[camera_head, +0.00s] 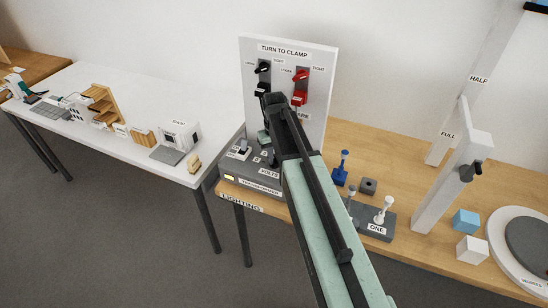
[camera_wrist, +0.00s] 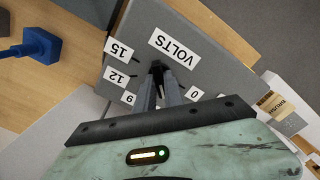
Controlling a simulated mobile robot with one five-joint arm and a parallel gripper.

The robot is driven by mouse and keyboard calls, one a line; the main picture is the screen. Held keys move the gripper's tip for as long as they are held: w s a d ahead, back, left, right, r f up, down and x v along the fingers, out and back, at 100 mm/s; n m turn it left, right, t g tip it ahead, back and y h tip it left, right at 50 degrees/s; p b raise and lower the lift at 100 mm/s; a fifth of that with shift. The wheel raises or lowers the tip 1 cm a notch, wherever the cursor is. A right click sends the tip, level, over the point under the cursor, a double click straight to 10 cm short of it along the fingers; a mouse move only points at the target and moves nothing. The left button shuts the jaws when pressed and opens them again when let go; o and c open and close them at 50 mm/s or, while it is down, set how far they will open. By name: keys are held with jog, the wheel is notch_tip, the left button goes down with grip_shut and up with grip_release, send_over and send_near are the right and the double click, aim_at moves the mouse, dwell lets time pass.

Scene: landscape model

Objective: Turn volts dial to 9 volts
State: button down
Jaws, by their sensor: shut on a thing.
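The grey transformer box (camera_head: 238,181) stands at the left end of the wooden table. In the wrist view its sloped face (camera_wrist: 206,60) shows upside down, with a VOLTS label (camera_wrist: 175,48). Number labels 15 (camera_wrist: 119,51), 12 (camera_wrist: 116,75) and 9 (camera_wrist: 128,98) run down the left, and 0 (camera_wrist: 194,94) is at lower right. My gripper (camera_wrist: 160,88) is shut on the dark volts dial (camera_wrist: 157,67) below the VOLTS label. The fingers cover most of the dial, so I cannot tell its pointer's setting. In the head view my arm partly hides the box.
A white TURN TO CLAMP panel (camera_head: 318,65) with black and red knobs stands behind the box. A blue switch (camera_head: 342,168) and the grey ONE base (camera_head: 376,222) are right of my arm. A white table (camera_head: 95,110) with models stands left, across a gap.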

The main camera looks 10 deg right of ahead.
jog(key=m, duration=1.2)
jog(key=shift+m, duration=0.3)
dwell(0.4)
jog(key=c, duration=1.4)
grip_release()
jog(key=shift+c, duration=0.2)
notch_tip(320, 180, up, 8)
jog(key=p, duration=0.8)
jog(key=shift+f, duration=0.15)
